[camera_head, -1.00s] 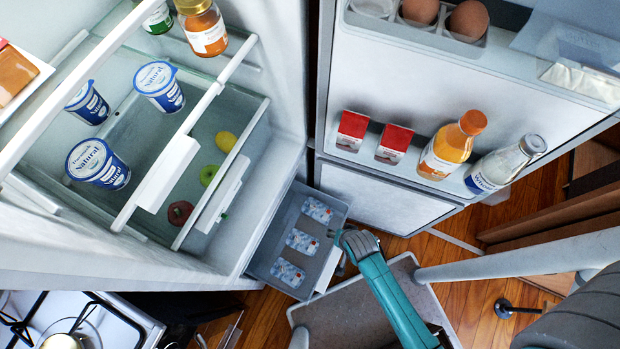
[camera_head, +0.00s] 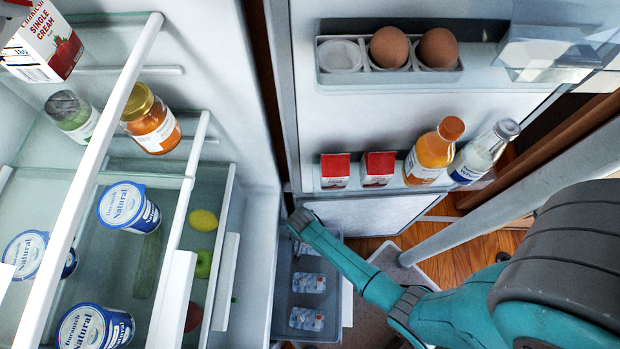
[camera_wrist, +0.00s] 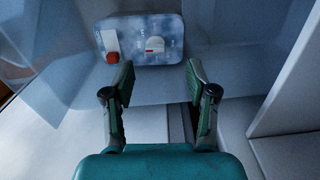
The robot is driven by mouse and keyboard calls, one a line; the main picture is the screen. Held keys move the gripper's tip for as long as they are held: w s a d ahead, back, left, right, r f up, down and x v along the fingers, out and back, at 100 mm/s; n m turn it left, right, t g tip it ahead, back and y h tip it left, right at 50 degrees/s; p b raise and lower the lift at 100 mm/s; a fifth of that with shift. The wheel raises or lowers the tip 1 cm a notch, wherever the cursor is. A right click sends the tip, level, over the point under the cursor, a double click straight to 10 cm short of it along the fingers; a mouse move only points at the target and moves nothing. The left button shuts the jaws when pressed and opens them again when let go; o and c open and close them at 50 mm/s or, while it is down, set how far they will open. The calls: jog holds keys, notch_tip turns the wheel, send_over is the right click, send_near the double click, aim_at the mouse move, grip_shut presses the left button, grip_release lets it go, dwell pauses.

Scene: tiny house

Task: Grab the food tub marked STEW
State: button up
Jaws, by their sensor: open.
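Three small tubs with pale blue, printed lids lie in a row in the pulled-out bottom drawer (camera_head: 337,285): a near tub (camera_head: 306,319), a middle tub (camera_head: 308,282) and a far one partly hidden by my gripper (camera_head: 297,218). No lid is readable, so I cannot tell which is marked STEW. In the wrist view, my gripper (camera_wrist: 159,82) is open and empty. A tub (camera_wrist: 142,42) with a red, tomato-like picture and a small white label lies just beyond the fingertips, apart from them.
The open fridge door (camera_head: 365,215) stands behind the drawer with eggs, cartons and bottles on its shelves. The fridge body at left holds yogurt cups (camera_head: 128,206), jars (camera_head: 151,120) and fruit (camera_head: 204,220). Drawer walls rise close around my gripper.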

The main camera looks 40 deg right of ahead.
jog(key=shift+s+d+f, duration=0.1)
jog(key=shift+s+f, duration=0.05)
jog(key=shift+f, duration=1.3)
jog(key=shift+s+d+f, duration=0.1)
jog(key=shift+f, duration=1.35)
grip_shut()
